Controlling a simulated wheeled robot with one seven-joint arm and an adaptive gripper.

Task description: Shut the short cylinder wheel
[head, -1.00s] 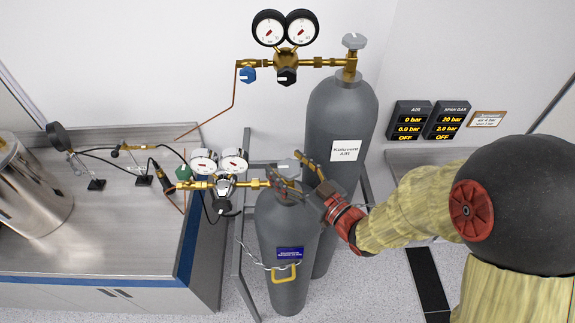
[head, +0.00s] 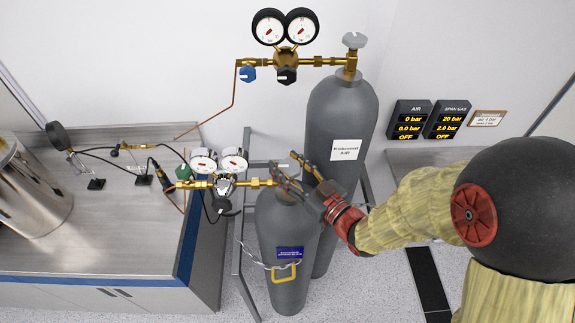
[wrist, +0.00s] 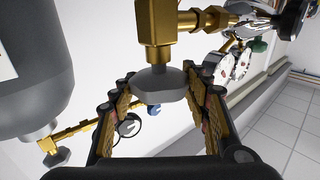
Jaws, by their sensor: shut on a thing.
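In the head view my fingers hide most of the wheel. My gripper (head: 286,169) is at the top of the short cylinder, shut on the wheel; it also shows in the wrist view (wrist: 160,98). I cannot tell how far the wheel is turned.
The tall air cylinder (head: 341,115) stands close behind, with its own wheel (head: 354,41). The short cylinder's gauges (head: 219,160) are to the left, beside the bench (head: 120,235).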

